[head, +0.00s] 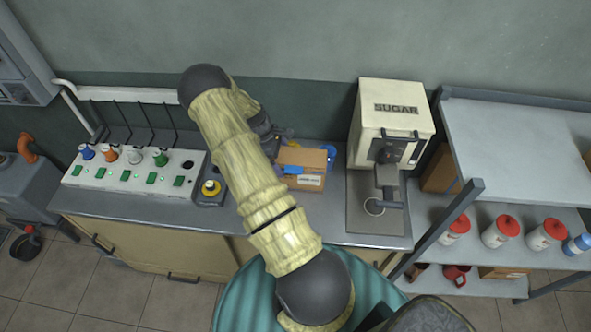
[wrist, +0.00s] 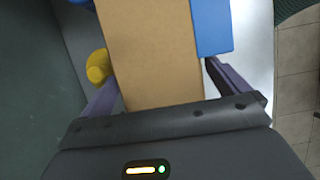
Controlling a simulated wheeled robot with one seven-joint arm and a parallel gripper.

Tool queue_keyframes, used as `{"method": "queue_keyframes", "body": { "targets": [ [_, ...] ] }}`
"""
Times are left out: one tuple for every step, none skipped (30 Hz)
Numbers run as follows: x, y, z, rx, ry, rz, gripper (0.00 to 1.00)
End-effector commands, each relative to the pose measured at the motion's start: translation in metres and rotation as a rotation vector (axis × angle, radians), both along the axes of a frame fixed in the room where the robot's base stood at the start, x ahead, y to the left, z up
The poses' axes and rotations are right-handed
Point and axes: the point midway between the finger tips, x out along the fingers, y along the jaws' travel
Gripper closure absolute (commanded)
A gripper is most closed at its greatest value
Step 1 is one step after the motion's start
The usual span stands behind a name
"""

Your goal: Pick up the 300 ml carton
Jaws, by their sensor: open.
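The carton, a brown cardboard box with a white printed label (head: 308,177), stands on the metal counter, left of the sugar machine. Its size marking is too small to read. In the wrist view the plain brown carton (wrist: 152,45) fills the middle. My gripper (wrist: 163,78) is open, with one dark finger on each side of the carton's near end. I cannot tell whether either finger touches it. In the head view my gripper (head: 278,148) is at the carton's left end, partly hidden by my arm. Blue parts show beside the carton; I cannot tell what they belong to.
The cream sugar machine (head: 395,122) stands close on the right. A yellow button on a dark box (head: 210,188) and a white switch panel (head: 135,172) are on the left. A metal shelf (head: 520,150) with red-lidded containers stands at far right. The wall is close behind.

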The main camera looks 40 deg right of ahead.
Motion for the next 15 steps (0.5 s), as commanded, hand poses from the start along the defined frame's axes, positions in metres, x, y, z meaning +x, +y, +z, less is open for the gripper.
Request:
{"method": "queue_keyframes", "body": {
  "targets": [
    [-0.0015, -0.0012, -0.0025, 0.0, 0.0, -0.001, 0.0],
    [-0.0019, -0.0017, -0.0043, 0.0, 0.0, -0.001, 0.0],
    [-0.0022, -0.0021, -0.0062, -0.001, -0.001, -0.001, 0.0],
    [-0.0023, -0.0022, -0.0071, -0.001, -0.001, 0.0, 0.0],
    [-0.0023, -0.0021, -0.0076, -0.001, -0.001, -0.001, 0.0],
    [-0.0022, -0.0021, -0.0078, 0.0, -0.001, 0.0, 0.0],
    [-0.0022, -0.002, -0.0079, 0.0, -0.001, 0.0, 0.0],
    [-0.0022, -0.002, -0.0079, 0.0, -0.001, 0.0, 0.0],
    [-0.0021, -0.002, -0.0078, 0.0, -0.001, 0.0, 0.0],
    [-0.0023, -0.0025, -0.0078, 0.0, -0.002, -0.001, 0.0],
    [-0.0024, -0.0029, -0.0078, -0.001, -0.002, -0.001, 0.0],
    [-0.0026, -0.0031, -0.0078, -0.001, -0.002, -0.001, 0.0],
    [-0.0027, -0.0032, -0.0077, 0.0, -0.001, -0.002, 0.0],
    [-0.0026, -0.0031, -0.0077, -0.001, -0.002, -0.001, 0.0],
    [-0.0024, -0.0026, -0.0076, 0.0, -0.002, -0.001, 0.0]
  ]
}}
